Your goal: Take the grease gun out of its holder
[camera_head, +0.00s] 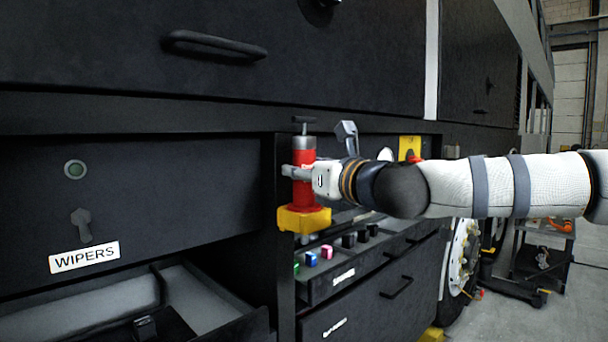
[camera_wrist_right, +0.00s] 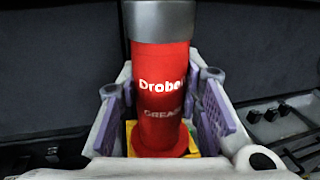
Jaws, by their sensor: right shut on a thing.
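The grease gun (camera_head: 305,194) is a red cylinder with a grey metal cap and a dark T-handle on top. It stands upright at the yellow holder (camera_head: 304,219), beside the dark cabinet post. My right gripper (camera_head: 300,172) comes in from the right and is shut on the gun's red body at mid-height. In the right wrist view the red gun (camera_wrist_right: 160,95), with white lettering, stands between the purple-padded fingers (camera_wrist_right: 163,105). Its red foot flange shows low, with some yellow behind it. Whether the foot is seated or slightly raised is unclear. My left gripper is not in view.
An open drawer (camera_head: 95,315) is at lower left, under the WIPERS label (camera_head: 84,257). A tray with several coloured small parts (camera_head: 327,252) lies below and right of the holder. A wheel (camera_head: 462,257) and cart (camera_head: 545,252) stand farther right.

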